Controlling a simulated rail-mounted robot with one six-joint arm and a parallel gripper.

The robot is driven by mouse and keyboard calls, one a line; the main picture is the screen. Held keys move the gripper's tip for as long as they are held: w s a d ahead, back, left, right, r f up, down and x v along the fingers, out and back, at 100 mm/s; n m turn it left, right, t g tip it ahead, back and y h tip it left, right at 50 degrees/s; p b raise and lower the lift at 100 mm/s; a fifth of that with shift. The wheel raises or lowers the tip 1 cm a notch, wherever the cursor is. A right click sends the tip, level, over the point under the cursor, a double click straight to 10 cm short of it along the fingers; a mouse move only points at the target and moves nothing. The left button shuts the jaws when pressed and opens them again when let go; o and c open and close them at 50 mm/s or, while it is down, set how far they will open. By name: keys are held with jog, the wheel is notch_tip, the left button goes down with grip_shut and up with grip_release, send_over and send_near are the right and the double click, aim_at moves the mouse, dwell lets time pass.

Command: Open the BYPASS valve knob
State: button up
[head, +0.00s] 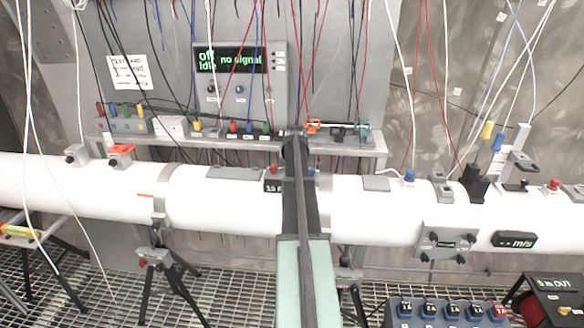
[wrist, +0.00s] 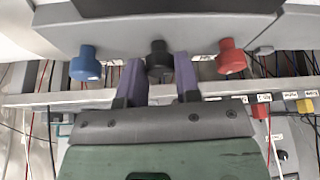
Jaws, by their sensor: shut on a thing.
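In the wrist view my gripper (wrist: 159,80) has its two purple fingers on either side of a black knob (wrist: 159,60) and is shut on it. A blue knob (wrist: 86,63) is to the left of the fingers and a red knob (wrist: 231,57) to the right, both apart from them. The three knobs are on the edge of a light grey housing (wrist: 200,28). I cannot read a BYPASS label on any of them. In the head view my arm covers the black knob, and the fingertips are not clear there.
A long white pipe (head: 90,190) runs across the head view. Behind it a shelf (head: 350,148) carries small coloured-knob boxes. A display (head: 230,57) reads "no signal". Many thin cables hang in front of the wall, close to my arm.

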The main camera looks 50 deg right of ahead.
jog(key=shift+n, duration=0.4)
jog(key=o, duration=0.9)
jog(key=p+v, duration=1)
jog(key=shift+s+r, duration=0.2)
jog(key=shift+r, duration=0.2)
